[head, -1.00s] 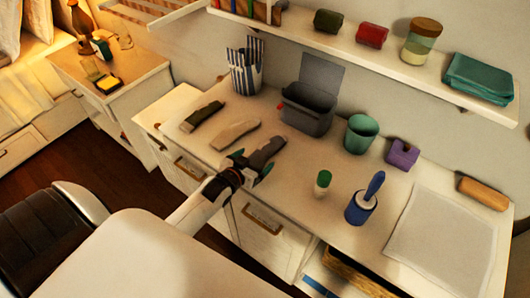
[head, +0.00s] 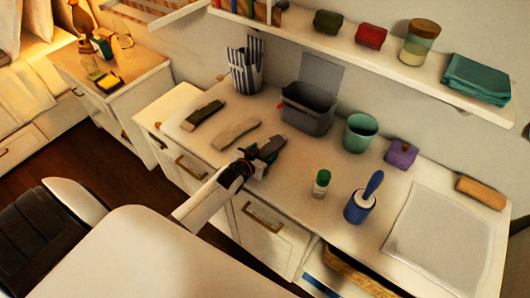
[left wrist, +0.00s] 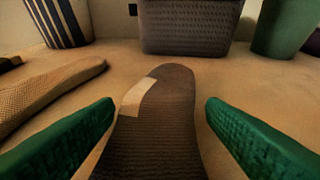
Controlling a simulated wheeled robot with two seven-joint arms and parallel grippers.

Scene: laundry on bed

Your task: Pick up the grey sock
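The grey sock (left wrist: 155,120) lies flat between the two green fingers of my left gripper (left wrist: 160,122) in the left wrist view. It looks dark grey-brown, ribbed, with a pale patch near its far end. The fingers are apart, one on each side of it, with a visible gap on both sides. In the head view my left gripper (head: 262,157) is over the sock at the counter's front edge and hides much of it. A beige sock (head: 235,133) and a dark olive sock (head: 204,112) lie to its left. My right gripper is not in view.
A dark grey bin (head: 308,108) and a striped bag (head: 245,70) stand behind the socks. A green cup (head: 361,133), a green-capped bottle (head: 321,184) and a blue-handled roller (head: 361,205) stand to the right. A shelf (head: 390,66) runs above.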

